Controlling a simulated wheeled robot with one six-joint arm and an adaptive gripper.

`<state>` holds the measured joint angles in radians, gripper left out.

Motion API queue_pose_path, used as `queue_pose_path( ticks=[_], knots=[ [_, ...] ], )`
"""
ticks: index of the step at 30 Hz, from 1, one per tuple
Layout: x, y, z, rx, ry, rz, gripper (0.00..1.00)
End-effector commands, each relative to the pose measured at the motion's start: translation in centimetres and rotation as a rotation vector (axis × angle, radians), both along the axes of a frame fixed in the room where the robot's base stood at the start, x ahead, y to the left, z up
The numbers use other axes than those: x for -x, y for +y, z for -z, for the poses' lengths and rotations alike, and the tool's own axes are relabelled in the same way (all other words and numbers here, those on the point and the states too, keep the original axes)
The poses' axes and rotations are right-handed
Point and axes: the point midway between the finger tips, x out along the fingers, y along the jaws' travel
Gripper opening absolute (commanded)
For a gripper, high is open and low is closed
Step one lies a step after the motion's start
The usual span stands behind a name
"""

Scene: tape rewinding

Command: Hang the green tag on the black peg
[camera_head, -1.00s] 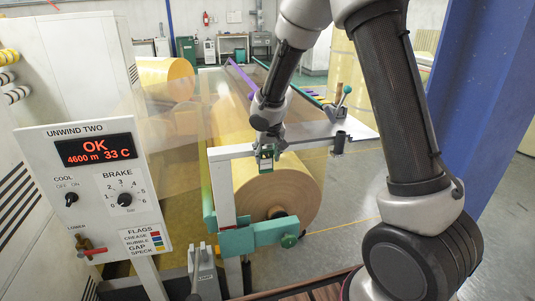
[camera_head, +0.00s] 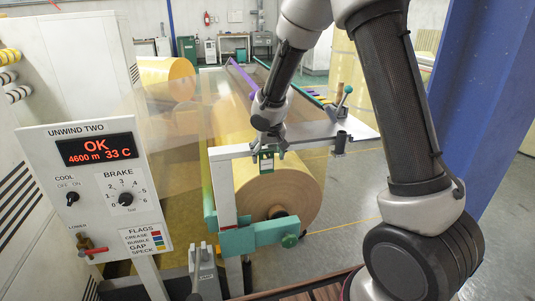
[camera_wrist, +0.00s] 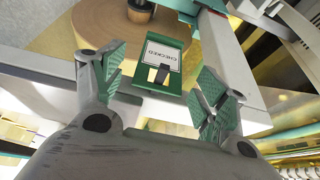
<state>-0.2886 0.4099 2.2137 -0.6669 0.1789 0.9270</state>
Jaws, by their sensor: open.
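The green tag (camera_wrist: 168,52), with a white label reading CHECKED, sits at the white frame beam (camera_head: 232,150) in front of the big tan roll. In the wrist view a short black peg (camera_wrist: 160,73) shows at the tag's near end, apparently through its opening. The tag also shows below my gripper in the head view (camera_head: 267,163). My gripper (camera_wrist: 160,80) is open, with its green-padded fingers on both sides of the tag and clear gaps between. In the head view my gripper (camera_head: 269,148) is just above the tag and partly hides the peg.
The tan roll (camera_head: 290,190) is behind and below the tag. A grey plate (camera_head: 318,133) with a black post and a green-knobbed lever lies to the right. The UNWIND TWO panel (camera_head: 95,190) stands at left. Open floor lies at right.

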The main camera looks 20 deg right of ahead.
Motion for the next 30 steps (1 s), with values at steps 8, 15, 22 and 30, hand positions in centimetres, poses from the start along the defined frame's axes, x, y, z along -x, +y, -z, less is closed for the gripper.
queue_pose_path(
  ticks=[8, 15, 22, 30],
  knots=[
    [0.4, 0.0, -1.4, 0.001, -0.005, 0.001, 0.73],
    [2.4, 0.1, -6.2, -0.003, -0.005, -0.001, 0.73],
    [4.0, 0.0, -10.0, -0.001, -0.002, 0.0, 0.73],
    [6.5, -0.9, -10.1, 0.067, 0.073, -0.087, 0.73]
  ],
)
